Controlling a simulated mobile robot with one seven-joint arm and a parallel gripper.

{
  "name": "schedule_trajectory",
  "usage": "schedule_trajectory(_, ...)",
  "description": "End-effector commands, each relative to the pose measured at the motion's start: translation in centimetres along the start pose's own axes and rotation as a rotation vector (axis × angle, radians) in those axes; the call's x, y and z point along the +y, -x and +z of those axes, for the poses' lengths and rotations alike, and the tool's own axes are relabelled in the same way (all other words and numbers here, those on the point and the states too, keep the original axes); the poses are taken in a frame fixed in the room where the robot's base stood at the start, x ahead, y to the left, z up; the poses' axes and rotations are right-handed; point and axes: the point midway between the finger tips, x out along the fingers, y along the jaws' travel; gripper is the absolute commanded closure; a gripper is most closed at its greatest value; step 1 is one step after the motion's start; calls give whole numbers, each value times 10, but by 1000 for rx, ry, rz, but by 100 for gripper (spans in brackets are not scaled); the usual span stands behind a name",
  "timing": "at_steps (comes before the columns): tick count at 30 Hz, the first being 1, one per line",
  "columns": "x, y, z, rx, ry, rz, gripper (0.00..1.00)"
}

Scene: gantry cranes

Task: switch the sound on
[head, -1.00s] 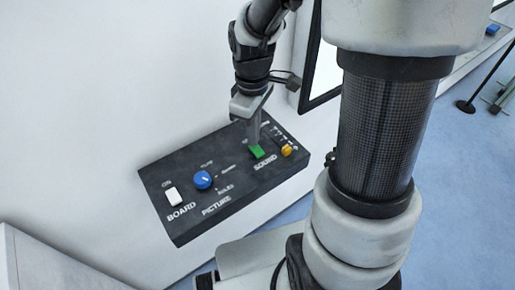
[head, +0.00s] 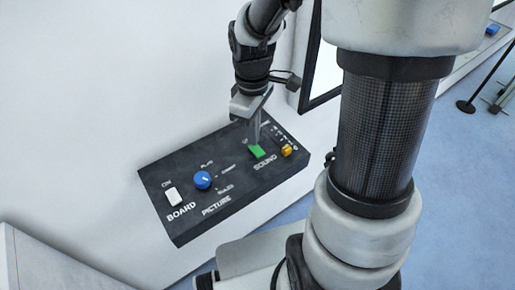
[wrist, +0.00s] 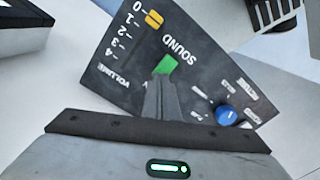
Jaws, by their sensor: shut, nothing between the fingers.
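The green switch (head: 257,152) is on the black control panel (head: 190,222), just above the label SOUND. It also shows in the wrist view (wrist: 166,64), right at the tips of my fingers. My gripper (head: 253,143) is shut and empty, with its fingertips at the switch's far edge. In the wrist view my gripper (wrist: 160,78) points at the switch and covers part of its near side. I cannot tell whether the fingertips touch it, or which way the switch is tipped.
A yellow slider (head: 287,150) sits right of the switch, at the 0 end of the volume scale in the wrist view. A blue knob (head: 202,180) labelled PICTURE and a white BOARD switch (head: 173,196) are to the left. A white wall stands behind.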

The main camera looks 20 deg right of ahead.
Motion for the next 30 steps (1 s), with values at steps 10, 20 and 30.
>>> schedule_trajectory(10, 0, -4, 0, 0, 0, 0, 100)
schedule_trajectory(20, 0, -9, 0, 0, 0, 0, 100)
schedule_trajectory(30, 0, -14, 0, 0, 0, 0, 100)
